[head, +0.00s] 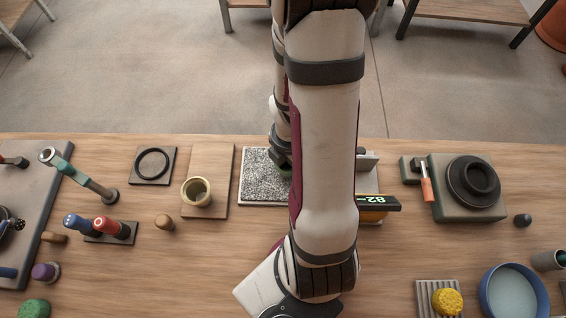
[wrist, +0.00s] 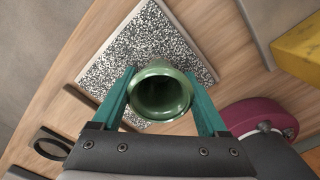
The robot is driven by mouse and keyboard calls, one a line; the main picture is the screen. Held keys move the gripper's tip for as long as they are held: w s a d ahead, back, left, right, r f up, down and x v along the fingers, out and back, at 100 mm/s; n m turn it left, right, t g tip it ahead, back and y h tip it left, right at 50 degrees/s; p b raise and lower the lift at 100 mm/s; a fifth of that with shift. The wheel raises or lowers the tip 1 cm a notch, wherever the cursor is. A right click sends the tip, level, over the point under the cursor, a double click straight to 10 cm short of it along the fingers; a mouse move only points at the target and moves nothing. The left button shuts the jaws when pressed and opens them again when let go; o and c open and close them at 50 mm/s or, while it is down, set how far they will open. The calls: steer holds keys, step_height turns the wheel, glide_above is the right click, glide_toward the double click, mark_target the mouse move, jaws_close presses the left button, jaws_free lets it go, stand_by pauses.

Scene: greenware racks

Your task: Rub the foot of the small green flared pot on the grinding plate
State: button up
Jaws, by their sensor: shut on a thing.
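The small green flared pot (wrist: 160,92) is between the two teal fingers of my gripper (wrist: 158,73), which is shut on it. Its open mouth faces the wrist camera. The grinding plate (wrist: 112,66) is a speckled grey square behind the pot in the wrist view. In the head view the plate (head: 262,180) lies on the bench, its right part hidden by my arm. My gripper (head: 281,158) is over the plate there, and only a sliver of green shows. The pot's foot is hidden, so I cannot tell whether it touches the plate.
Left of the plate, a tan pot (head: 197,191) stands on a wooden board (head: 212,158), with a black ring (head: 152,163) beyond. To the right are a scale display (head: 379,202) and a green-grey box (head: 440,208). A blue bowl (head: 513,292) is at front right.

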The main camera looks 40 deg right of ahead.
steer(key=shift+r, duration=3.5)
steer(key=shift+f, duration=2.9)
steer(key=shift+f, duration=0.6)
